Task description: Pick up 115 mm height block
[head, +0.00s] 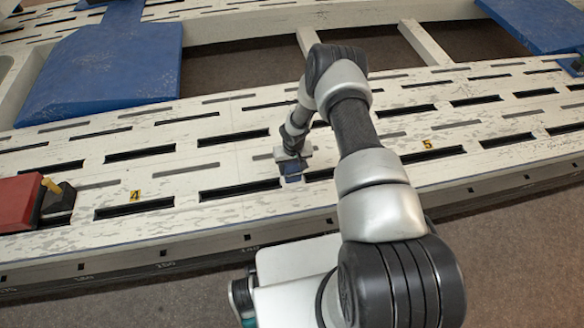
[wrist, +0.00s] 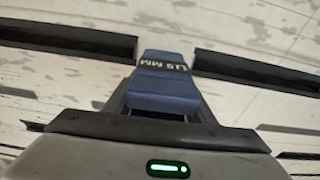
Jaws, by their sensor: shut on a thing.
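A blue block (wrist: 165,88) with a dark band lettered "115 MM" shows in the wrist view, where the lettering appears upside down. My gripper (wrist: 163,112) is shut on this block. In the head view the block (head: 292,170) is a small blue shape under my gripper (head: 291,176), over the pale slotted bench (head: 215,158) between the yellow labels 4 and 5. My gripper hides part of the block. I cannot tell whether the block touches the bench.
A red block (head: 22,203) with a dark part and a yellow piece stands at the far left. A large blue slab (head: 105,70) lies at the back left, and another blue slab (head: 545,22) at the back right. Bench surface around the gripper is clear apart from dark slots.

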